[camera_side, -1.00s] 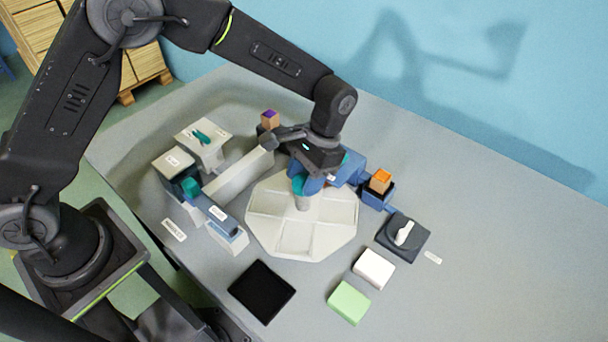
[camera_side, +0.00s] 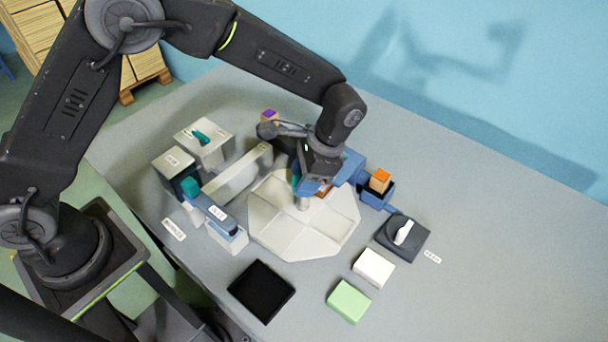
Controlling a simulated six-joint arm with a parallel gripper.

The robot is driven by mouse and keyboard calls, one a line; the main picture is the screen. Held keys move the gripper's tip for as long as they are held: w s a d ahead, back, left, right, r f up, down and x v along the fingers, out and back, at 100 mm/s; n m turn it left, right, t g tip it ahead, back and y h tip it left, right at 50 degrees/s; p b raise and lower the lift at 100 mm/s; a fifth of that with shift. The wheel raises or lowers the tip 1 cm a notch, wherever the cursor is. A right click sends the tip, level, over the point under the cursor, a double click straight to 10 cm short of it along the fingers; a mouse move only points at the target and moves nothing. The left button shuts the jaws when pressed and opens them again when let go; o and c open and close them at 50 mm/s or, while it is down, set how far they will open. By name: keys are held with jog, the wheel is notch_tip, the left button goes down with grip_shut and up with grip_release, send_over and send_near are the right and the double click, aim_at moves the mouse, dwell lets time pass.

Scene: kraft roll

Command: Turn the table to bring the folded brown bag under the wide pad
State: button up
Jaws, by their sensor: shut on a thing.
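The turning table (camera_side: 330,235) is a pale eight-sided plate with raised dividers, in the middle of the grey worktop. My gripper (camera_side: 303,193) points down over its centre and is shut on the short grey post (camera_side: 303,204) there. A small brown patch (camera_side: 324,191) shows just right of my fingers, partly hidden; it may be the folded bag. A blue part (camera_side: 350,166) stands behind the table, mostly behind my gripper; I cannot tell whether it carries the wide pad. The front compartments look empty.
A blue holder with an orange block (camera_side: 380,181) and a dark knob box (camera_side: 403,236) stand right of the table. A white block (camera_side: 374,268), a green block (camera_side: 349,301) and a black pad (camera_side: 262,291) lie in front. A blue-topped unit (camera_side: 212,210) stands close left.

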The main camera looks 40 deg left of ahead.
jog(key=shift+m, duration=0.4)
dwell(0.4)
jog(key=o, duration=1.3)
jog(key=shift+d+v, duration=0.15)
jog(key=shift+v, duration=3.3)
jog(key=shift+d+v, duration=0.1)
jog(key=shift+v, duration=3.35)
jog(key=shift+s, duration=0.15)
